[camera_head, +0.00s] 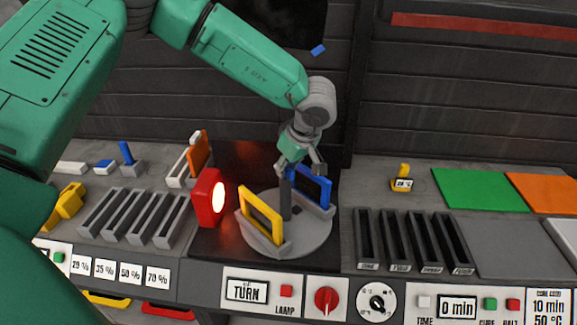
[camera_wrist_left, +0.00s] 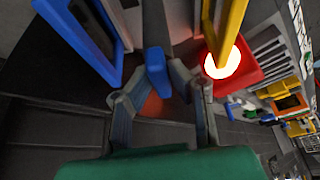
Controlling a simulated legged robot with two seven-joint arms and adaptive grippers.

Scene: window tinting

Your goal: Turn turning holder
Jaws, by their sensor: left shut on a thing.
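The turning holder (camera_head: 305,240) is a round grey plate with a dark grey upright post (camera_head: 286,200) in its middle. It carries a yellow frame (camera_head: 262,215) on the near left and a blue frame (camera_head: 312,185) on the right. The blue frame (camera_wrist_left: 85,40) and yellow frame (camera_wrist_left: 226,25) also show in the wrist view. My left gripper (camera_head: 298,165) comes from above and is shut at the top of the post. In the wrist view, a blue piece (camera_wrist_left: 157,72) sits between its fingers. The exact contact is partly hidden. My right gripper is not in view.
A red lamp (camera_head: 209,198) with a bright face stands close left of the plate. Grey slotted racks (camera_head: 135,217) lie on the left and dark slots (camera_head: 412,240) on the right.

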